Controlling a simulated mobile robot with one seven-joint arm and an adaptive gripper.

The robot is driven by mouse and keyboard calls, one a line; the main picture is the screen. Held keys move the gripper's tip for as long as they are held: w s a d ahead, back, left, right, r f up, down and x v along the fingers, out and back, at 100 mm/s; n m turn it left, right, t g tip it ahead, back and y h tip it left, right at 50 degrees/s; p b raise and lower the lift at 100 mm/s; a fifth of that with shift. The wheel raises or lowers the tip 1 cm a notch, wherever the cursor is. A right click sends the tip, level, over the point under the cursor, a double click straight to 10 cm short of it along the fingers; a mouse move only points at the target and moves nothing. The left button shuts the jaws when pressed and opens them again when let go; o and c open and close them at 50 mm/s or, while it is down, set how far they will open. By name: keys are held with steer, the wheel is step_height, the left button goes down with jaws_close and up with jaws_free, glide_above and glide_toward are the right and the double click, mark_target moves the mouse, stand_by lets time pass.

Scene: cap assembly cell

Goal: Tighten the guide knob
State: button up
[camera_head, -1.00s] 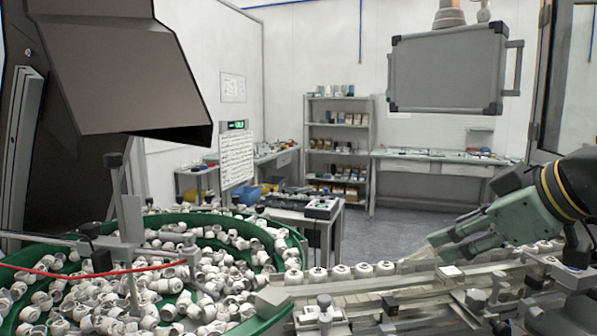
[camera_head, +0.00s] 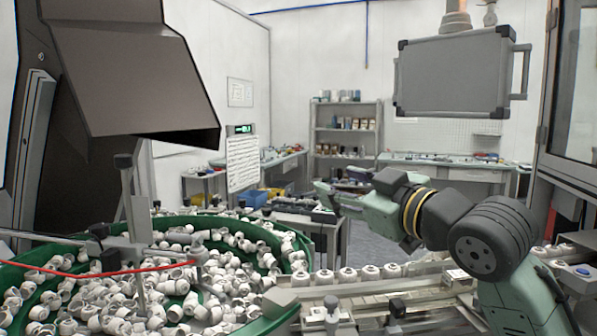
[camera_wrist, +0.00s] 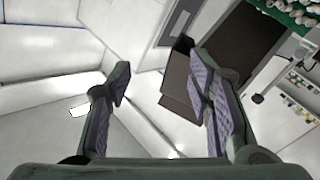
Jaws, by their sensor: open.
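My gripper (camera_head: 328,194) is raised above the row of white caps in the head view, pointing left and away, with my arm behind it. In the wrist view its two padded fingers (camera_wrist: 158,78) stand wide apart with nothing between them. Several dark knobs could be the guide knob; I cannot tell which one it is. One dark knob (camera_head: 397,307) is at the front of the guide rail (camera_head: 350,289), and another (camera_head: 123,160) tops a post at the feeder bowl. My gripper touches none of them.
The green feeder bowl (camera_head: 287,233) full of white caps fills the lower left. A large dark hood (camera_head: 130,70) hangs over it. A grey panel box (camera_head: 452,72) hangs at the upper right. Shelves (camera_head: 345,140) and benches stand far behind. A red cable (camera_head: 90,273) crosses the bowl.

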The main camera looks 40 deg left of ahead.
steer(key=s+a+r+n+g+y, duration=0.1)
steer(key=s+a+r+y, duration=0.1)
steer(key=s+a+y, duration=0.2)
steer(key=shift+s+a+r, duration=0.3)
steer(key=shift+s+r, duration=0.1)
steer(key=shift+s, duration=0.75)
steer(key=shift+d+f, duration=0.1)
